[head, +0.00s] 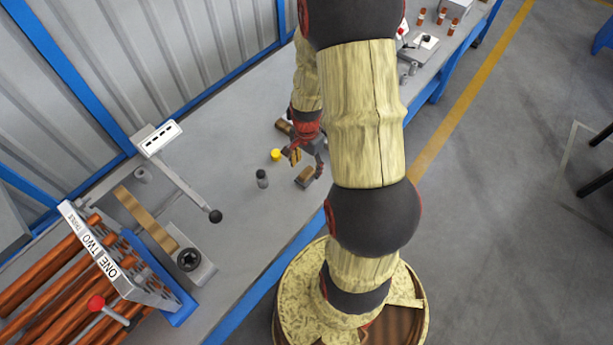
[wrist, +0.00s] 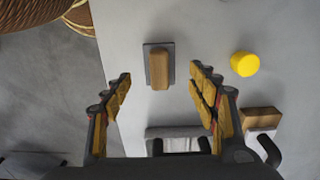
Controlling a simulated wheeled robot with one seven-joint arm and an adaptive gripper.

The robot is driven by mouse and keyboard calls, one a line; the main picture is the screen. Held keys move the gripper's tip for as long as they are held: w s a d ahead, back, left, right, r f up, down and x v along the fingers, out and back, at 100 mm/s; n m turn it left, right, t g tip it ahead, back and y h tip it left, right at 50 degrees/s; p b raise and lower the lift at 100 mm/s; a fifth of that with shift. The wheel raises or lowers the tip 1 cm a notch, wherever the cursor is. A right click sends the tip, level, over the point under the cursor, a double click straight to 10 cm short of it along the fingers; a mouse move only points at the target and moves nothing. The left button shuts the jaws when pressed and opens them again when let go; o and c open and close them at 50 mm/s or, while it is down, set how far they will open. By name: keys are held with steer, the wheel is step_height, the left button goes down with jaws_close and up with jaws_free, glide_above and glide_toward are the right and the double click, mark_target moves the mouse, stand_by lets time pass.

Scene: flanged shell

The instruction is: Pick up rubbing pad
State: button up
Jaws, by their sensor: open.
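The rubbing pad appears to be the wooden block on a flat grey plate (wrist: 158,68), lying on the grey bench near its front edge. It also shows in the head view (head: 304,177), just below my gripper. My gripper (head: 305,161) is open and empty above the bench. In the wrist view its yellow-padded fingers (wrist: 160,76) stand apart, and the pad lies beyond the fingertips, roughly centred between them. Nothing touches the pad.
A yellow cylinder (wrist: 244,64) stands right of the pad. A second wooden block (wrist: 261,118) lies further right. A dark grey cylinder (head: 262,178) and a lever tool (head: 185,185) are to the left. Bare bench surrounds the pad.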

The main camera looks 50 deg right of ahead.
mark_target(306, 172)
step_height(306, 172, down, 5)
steer(key=shift+r+b, duration=0.1)
steer(key=shift+b, duration=0.8)
steer(key=shift+a, duration=0.1)
steer(key=shift+c, duration=0.4)
steer(key=c, duration=1.1)
steer(key=shift+c, duration=0.4)
